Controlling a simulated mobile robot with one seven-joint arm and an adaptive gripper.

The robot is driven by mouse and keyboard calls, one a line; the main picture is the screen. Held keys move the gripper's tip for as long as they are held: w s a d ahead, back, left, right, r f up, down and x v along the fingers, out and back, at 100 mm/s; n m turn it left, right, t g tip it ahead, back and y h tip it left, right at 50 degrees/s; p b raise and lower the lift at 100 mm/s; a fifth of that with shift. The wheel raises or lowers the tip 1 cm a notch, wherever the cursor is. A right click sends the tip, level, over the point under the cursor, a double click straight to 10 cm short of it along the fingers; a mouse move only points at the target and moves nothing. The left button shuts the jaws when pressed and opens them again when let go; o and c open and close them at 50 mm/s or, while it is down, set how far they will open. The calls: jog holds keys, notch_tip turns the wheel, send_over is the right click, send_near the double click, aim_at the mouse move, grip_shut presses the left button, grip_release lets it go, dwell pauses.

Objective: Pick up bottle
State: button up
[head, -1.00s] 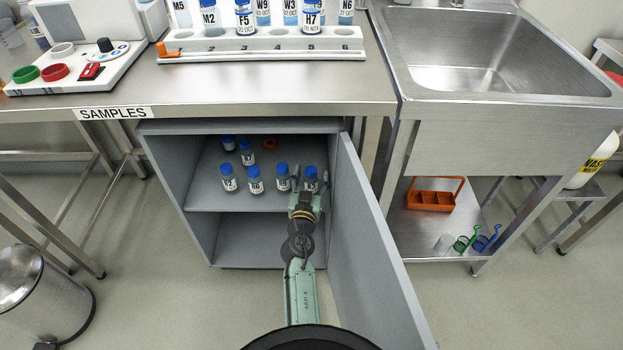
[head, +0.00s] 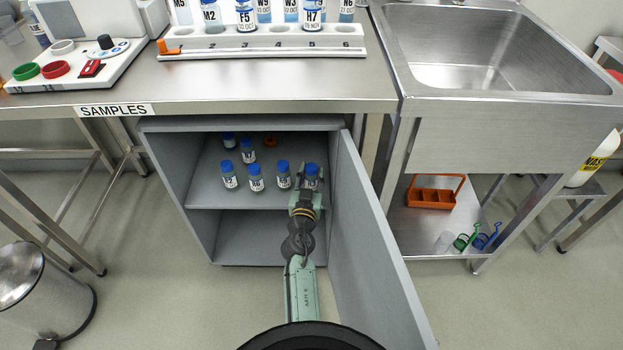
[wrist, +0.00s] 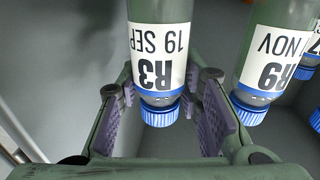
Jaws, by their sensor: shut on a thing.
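A blue-capped bottle labelled R3 (wrist: 157,60) is between the purple-padded fingers of my gripper (wrist: 165,98) in the wrist view, which shows it cap down. In the head view this bottle (head: 311,171) is the rightmost in the front row on the upper shelf of the open grey cabinet. My gripper (head: 307,184) is shut on it from the front and partly hides it. I cannot tell whether its base touches the shelf. Bottle R9 (wrist: 268,60) is close beside it; in the head view the neighbouring bottle (head: 283,175) is just to its left.
The open cabinet door (head: 375,235) stands close on the right of my arm. The bench (head: 260,95) overhangs above. The lower compartment is empty.

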aim_at(311, 171)
jog(key=shift+r, duration=0.1)
notch_tip(311, 171, up, 10)
jog(key=p, duration=0.4)
jog(key=f, duration=0.1)
jog(key=s+f+y, duration=0.1)
jog(key=f, duration=0.1)
jog(key=f+n+y, duration=0.1)
jog(key=shift+s+a+f, duration=0.2)
jog(key=shift+a+f, duration=0.15)
jog(key=shift+a, duration=0.05)
jog(key=shift+s+d+f, duration=0.1)
jog(key=shift+s+f, duration=0.1)
jog(key=shift+f, duration=0.15)
jog(key=shift+s+d+f+n+y, duration=0.15)
jog(key=shift+d+f+n+y, duration=0.1)
jog(key=shift+d+n+y, duration=0.05)
jog(key=shift+s, duration=0.1)
